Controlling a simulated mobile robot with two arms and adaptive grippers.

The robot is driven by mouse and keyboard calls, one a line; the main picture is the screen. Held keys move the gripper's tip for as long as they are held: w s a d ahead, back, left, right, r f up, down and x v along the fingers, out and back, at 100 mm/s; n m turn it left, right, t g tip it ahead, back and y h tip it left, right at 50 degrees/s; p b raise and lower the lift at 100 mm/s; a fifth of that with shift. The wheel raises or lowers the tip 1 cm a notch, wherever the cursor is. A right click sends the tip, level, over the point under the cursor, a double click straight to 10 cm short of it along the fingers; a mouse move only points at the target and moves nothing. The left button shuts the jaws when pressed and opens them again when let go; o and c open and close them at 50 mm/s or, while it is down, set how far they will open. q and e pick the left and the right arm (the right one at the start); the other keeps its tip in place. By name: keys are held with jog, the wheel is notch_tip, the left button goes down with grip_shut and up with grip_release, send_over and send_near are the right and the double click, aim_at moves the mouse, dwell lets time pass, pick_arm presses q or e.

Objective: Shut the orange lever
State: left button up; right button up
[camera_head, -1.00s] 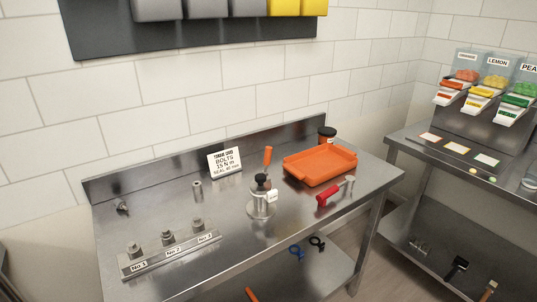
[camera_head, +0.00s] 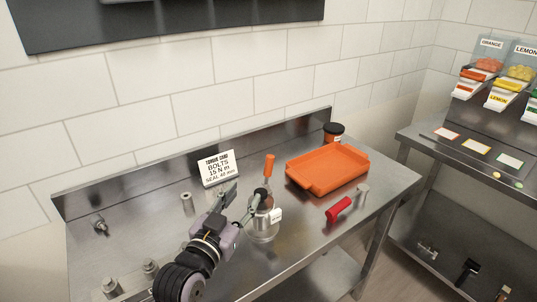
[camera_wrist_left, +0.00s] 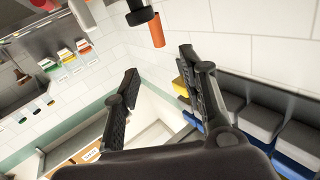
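The orange lever (camera_head: 269,166) stands upright on the metal table, just behind a steel canister (camera_head: 263,222) with a white tag. It also shows at the top of the left wrist view (camera_wrist_left: 156,30), beyond the fingertips, beside a black knob. My left gripper (camera_head: 246,194) is open and empty, in front and to the left of the lever, apart from it. One finger overlaps the canister top in the head view, so contact there cannot be told. My left gripper's spread fingers show in the left wrist view (camera_wrist_left: 158,68). My right gripper is not in view.
An orange tray (camera_head: 328,168) and a red-handled tool (camera_head: 340,209) lie right of the canister. A torque card (camera_head: 219,169) and a small steel post (camera_head: 187,204) stand left. A candy dispenser (camera_head: 505,85) sits on the right table.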

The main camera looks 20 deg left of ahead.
aim_at(268, 163)
pick_arm(q)
jog(key=w, duration=0.4)
jog(key=w+d+p, duration=0.1)
jog(key=w, duration=0.1)
jog(key=shift+r, duration=0.2)
jog(key=w+p, duration=0.1)
jog(key=w, duration=0.5)
jog(key=shift+w+d, duration=0.2)
jog(key=shift+w+d+f, duration=0.1)
jog(key=shift+w, duration=1.1)
jog(key=shift+w+p, duration=0.35)
jog(key=shift+w, duration=0.25)
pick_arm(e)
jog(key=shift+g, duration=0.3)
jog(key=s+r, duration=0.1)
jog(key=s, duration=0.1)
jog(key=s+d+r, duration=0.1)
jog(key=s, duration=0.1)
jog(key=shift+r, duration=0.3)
pick_arm(q)
jog(key=shift+w, duration=0.1)
jog(key=shift+c, duration=0.6)
